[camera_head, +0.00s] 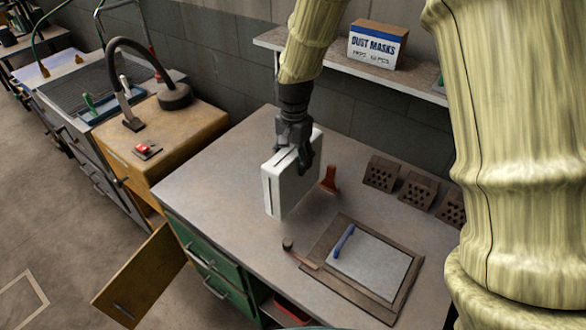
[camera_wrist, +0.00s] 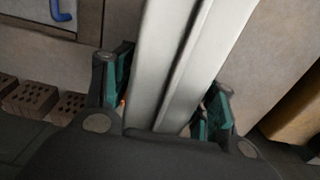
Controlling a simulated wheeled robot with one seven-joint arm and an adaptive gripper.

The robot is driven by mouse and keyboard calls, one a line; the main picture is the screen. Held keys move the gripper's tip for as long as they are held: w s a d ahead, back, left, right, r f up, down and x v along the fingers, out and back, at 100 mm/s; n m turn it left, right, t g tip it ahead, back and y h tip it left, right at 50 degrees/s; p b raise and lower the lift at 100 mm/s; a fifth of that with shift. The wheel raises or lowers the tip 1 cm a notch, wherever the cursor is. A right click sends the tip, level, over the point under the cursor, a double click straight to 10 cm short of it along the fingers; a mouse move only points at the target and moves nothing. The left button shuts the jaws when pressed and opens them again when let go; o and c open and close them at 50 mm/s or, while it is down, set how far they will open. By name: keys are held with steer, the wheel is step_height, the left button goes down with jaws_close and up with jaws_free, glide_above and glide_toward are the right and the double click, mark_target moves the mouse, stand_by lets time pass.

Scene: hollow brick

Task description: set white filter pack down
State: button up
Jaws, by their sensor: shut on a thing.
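The white filter pack (camera_head: 290,181) is a flat white box with a dark slot along its upper edge. My gripper (camera_head: 296,152) is shut on its upper part and holds it upright over the grey workbench (camera_head: 215,187). In the wrist view the pack (camera_wrist: 185,60) runs between the two fingers of my gripper (camera_wrist: 160,112), which press on its sides. I cannot tell whether the pack's lower edge touches the bench top or hangs just above it.
A red-orange tool (camera_head: 329,179) stands close right of the pack. Hollow bricks (camera_head: 381,173) line the back right. A board with a grey plate (camera_head: 372,262) and blue handle (camera_head: 344,240) lies at the front, beside a small hammer-like tool (camera_head: 299,254). The bench's left part is clear.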

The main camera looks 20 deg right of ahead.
mark_target(295, 174)
steer(key=shift+s+f, duration=0.15)
steer(key=shift+s, duration=0.75)
steer(key=shift+s+f+p, duration=0.15)
steer(key=shift+s+p, duration=0.15)
steer(key=shift+s, duration=0.05)
steer(key=f, duration=0.2)
steer(key=f+p, duration=0.1)
steer(key=shift+w+f, duration=0.55)
steer(key=o, duration=1)
steer(key=shift+w+f, duration=0.1)
steer(key=o, duration=0.4)
steer(key=shift+c, duration=0.2)
steer(key=shift+s, duration=0.2)
steer(key=shift+w, duration=0.15)
